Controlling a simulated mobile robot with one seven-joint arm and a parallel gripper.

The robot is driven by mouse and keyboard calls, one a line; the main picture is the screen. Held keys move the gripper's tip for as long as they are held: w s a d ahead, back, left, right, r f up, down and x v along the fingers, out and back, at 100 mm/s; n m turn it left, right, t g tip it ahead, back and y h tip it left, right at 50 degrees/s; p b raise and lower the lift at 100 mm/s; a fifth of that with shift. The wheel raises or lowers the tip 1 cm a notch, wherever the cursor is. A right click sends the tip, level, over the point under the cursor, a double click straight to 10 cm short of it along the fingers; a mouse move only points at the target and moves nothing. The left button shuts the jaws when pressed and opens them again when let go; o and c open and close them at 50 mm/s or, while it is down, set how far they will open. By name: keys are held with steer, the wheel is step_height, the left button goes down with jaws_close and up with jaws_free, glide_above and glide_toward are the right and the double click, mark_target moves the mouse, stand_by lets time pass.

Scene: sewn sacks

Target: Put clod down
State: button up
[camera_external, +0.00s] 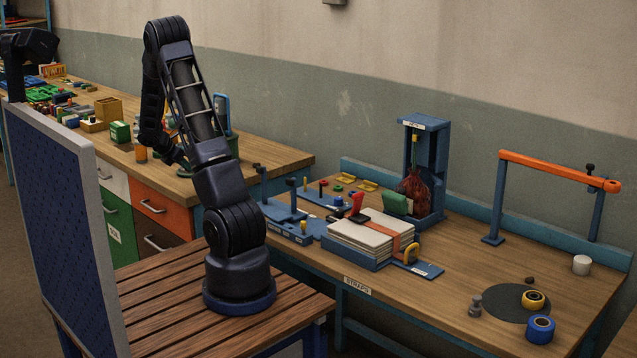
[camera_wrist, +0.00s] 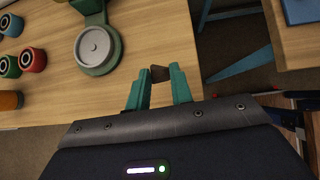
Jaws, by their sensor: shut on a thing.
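My gripper (camera_wrist: 158,82) shows in the wrist view with its two teal fingers closed on a small dark brown clod (camera_wrist: 160,73). The clod sits between the fingertips, held above the wooden bench top (camera_wrist: 135,55) close to its right edge. A round grey dish on a green base (camera_wrist: 95,47) lies on the bench beyond the fingers, to the left. In the outside view my arm reaches back over the left bench; the gripper end is mostly hidden behind my arm, and the held clod cannot be made out there.
Round red, green and blue pieces (camera_wrist: 33,59) stand at the wrist view's left, with an orange cylinder (camera_wrist: 10,100) nearer. Floor shows beyond the bench edge. On the right bench, a small brown lump (camera_external: 529,280) lies by a dark disc (camera_external: 500,303) and tape rolls (camera_external: 540,328).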

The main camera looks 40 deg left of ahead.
steer(key=shift+f, duration=3.3)
steer(key=shift+f, duration=0.15)
steer(key=o, duration=0.9)
steer(key=shift+o, duration=0.2)
steer(key=shift+s+r, duration=0.3)
steer(key=shift+r, duration=0.2)
steer(key=v, duration=1.1)
steer(key=shift+s, duration=0.1)
